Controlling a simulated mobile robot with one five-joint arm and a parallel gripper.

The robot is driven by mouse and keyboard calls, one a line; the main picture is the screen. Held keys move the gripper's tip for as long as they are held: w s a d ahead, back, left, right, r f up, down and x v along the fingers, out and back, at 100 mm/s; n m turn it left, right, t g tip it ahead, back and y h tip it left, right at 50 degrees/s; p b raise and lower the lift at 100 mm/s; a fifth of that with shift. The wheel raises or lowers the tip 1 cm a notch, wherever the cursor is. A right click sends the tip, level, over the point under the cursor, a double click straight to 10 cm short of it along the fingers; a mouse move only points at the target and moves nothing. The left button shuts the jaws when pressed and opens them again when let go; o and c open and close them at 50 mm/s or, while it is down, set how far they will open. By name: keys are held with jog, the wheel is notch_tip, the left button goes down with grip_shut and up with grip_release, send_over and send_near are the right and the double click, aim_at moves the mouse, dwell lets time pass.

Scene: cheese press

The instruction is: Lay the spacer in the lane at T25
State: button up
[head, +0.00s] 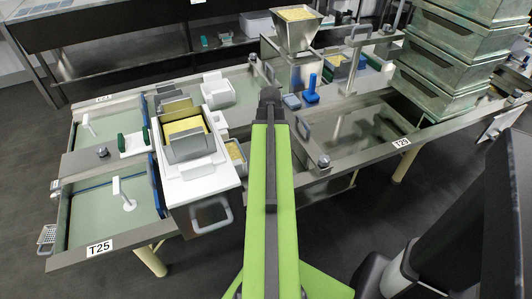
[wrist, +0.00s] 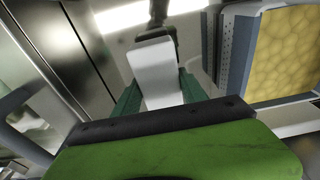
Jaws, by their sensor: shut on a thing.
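My gripper (wrist: 157,78) shows in the wrist view, shut around a pale white block, which I take to be the spacer (wrist: 157,62). Dark green parts flank the block on both sides; I cannot tell whether they belong to it or to the jaws. In the head view my arm reaches to the middle of the bench and hides the jaws and what they hold. The T25 label (head: 100,247) is on the front left edge. Behind it is a lane with a pale green floor (head: 88,217), and a white upright piece with a round foot (head: 124,190) stands in it.
A white tray with a yellow-filled mould (head: 184,137) stands right of the lane; the yellow fill (wrist: 285,50) shows at right in the wrist view. A white-and-green piece (head: 133,142) lies behind the lane. A hopper (head: 296,30) and stacked green crates (head: 450,65) stand farther right.

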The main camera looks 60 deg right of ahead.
notch_tip(320, 180, down, 2)
jog(key=shift+s+d+f+b, duration=0.1)
jog(key=shift+d+f+b, duration=0.1)
jog(key=shift+b, duration=0.25)
jog(key=shift+r, duration=0.25)
jog(key=shift+s+f, duration=0.1)
jog(key=shift+f, duration=0.05)
jog(key=o, duration=1.5)
jog(key=r+p, duration=0.8)
jog(key=s+a+r+p, duration=0.1)
jog(key=r+p, duration=0.3)
jog(key=shift+s+r+p, duration=0.1)
jog(key=shift+r+p, duration=0.15)
jog(key=shift+p, duration=0.05)
jog(key=shift+f, duration=0.15)
